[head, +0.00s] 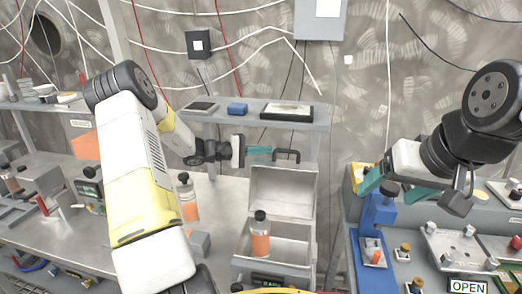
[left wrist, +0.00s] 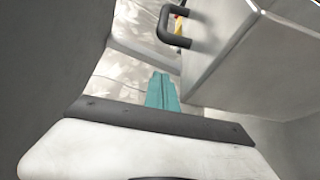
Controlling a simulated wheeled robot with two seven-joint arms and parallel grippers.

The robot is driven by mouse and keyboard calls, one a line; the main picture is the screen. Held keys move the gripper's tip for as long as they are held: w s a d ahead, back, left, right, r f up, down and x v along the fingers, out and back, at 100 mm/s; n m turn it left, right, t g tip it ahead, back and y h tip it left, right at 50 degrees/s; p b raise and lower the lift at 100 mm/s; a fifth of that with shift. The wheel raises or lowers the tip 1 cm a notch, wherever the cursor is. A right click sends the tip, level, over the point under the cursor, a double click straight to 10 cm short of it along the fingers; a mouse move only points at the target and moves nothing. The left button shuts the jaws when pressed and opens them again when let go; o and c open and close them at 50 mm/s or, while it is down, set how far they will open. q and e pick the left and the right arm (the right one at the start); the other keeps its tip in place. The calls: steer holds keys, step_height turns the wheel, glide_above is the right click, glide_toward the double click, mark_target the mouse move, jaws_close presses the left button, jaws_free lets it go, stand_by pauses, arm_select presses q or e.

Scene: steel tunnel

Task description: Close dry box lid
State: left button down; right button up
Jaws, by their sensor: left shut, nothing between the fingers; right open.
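The grey dry box (head: 236,262) stands on the bench with its lid (head: 283,188) raised. A dark bar handle (head: 288,155) sits at the lid's upper edge. My left gripper (head: 262,151) is shut and empty, its teal fingertips just left of the handle. In the left wrist view the shut fingertips (left wrist: 162,92) are beside the lid (left wrist: 245,55), and the handle (left wrist: 172,25) is beyond them. I cannot tell whether they touch the lid. A bottle with orange contents (head: 260,238) stands in the box. My right gripper (head: 398,188) is open, away to the right.
A shelf (head: 255,117) behind the box holds a blue block (head: 238,109) and flat trays. Another orange bottle (head: 187,200) stands left of the box. A blue fixture (head: 375,225) and a panel with an OPEN sign (head: 468,287) are at the right.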

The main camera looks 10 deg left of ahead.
mark_target(267, 159)
arm_select(q)
steer(key=shift+s+d+r, duration=0.15)
steer(key=shift+s+d, duration=0.1)
steer(key=shift+s, duration=0.3)
steer(key=shift+s+d+r, duration=0.15)
steer(key=shift+s+d, duration=0.1)
steer(key=shift+s, duration=0.35)
steer(key=shift+s+d+r, duration=0.15)
steer(key=shift+s+d, duration=0.1)
steer(key=shift+s, duration=0.3)
